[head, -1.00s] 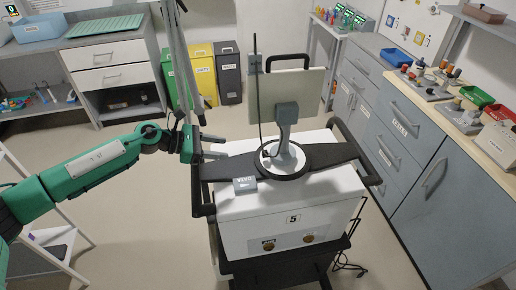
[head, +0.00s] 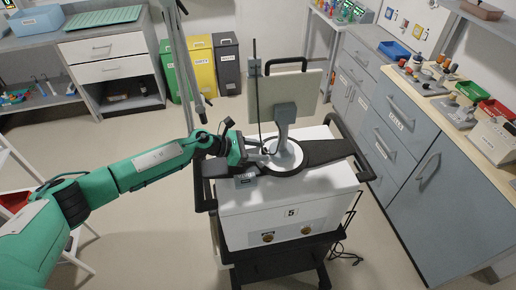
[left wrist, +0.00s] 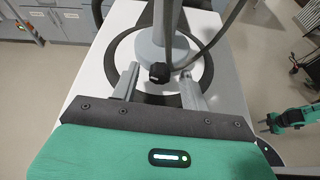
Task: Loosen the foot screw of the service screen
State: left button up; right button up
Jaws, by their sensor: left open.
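The service screen (head: 289,100) stands upright on a grey post with a round grey foot (left wrist: 150,50), on top of the white ventilator cart (head: 290,205). The foot screw is a black knob (left wrist: 159,73) on the near side of the foot. My left gripper (head: 261,151) reaches in from the left at the foot. In the left wrist view its two fingers are open, one on each side of the knob, with a gap visible on both sides. The gripper largely hides the knob in the head view. My right gripper (left wrist: 266,123) is small at the right of the wrist view.
Dark rails (head: 201,190) edge the cart. A counter (head: 452,118) with loose parts stands right; bins (head: 203,72) stand behind on the floor.

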pick_arm(q)
jog(key=shift+c, duration=0.3)
jog(key=c, duration=0.9)
jog(key=shift+f, duration=0.1)
pick_arm(e)
jog(key=shift+a, duration=0.4)
pick_arm(q)
jog(key=n+b, duration=0.1)
jog(key=b, duration=0.1)
jog(key=n+g+b, duration=0.1)
jog(key=b, duration=0.1)
jog(key=shift+w+f, duration=0.2)
jog(key=n+g+b, duration=0.1)
jog(key=n+b, duration=0.1)
jog(key=shift+w+h+b, duration=0.1)
jog(key=shift+h+b, duration=0.25)
jog(key=shift+h, duration=0.05)
jog(key=shift+r+n+g+b, duration=0.15)
jog(key=shift+n+g+b, duration=0.25)
jog(key=shift+g+b, duration=0.1)
pick_arm(e)
notch_tip(320, 180, down, 8)
jog(key=shift+d+r, duration=0.15)
jog(key=shift+d, duration=0.15)
pick_arm(q)
jog(key=shift+a, duration=0.1)
pick_arm(e)
jog(key=shift+a, duration=0.1)
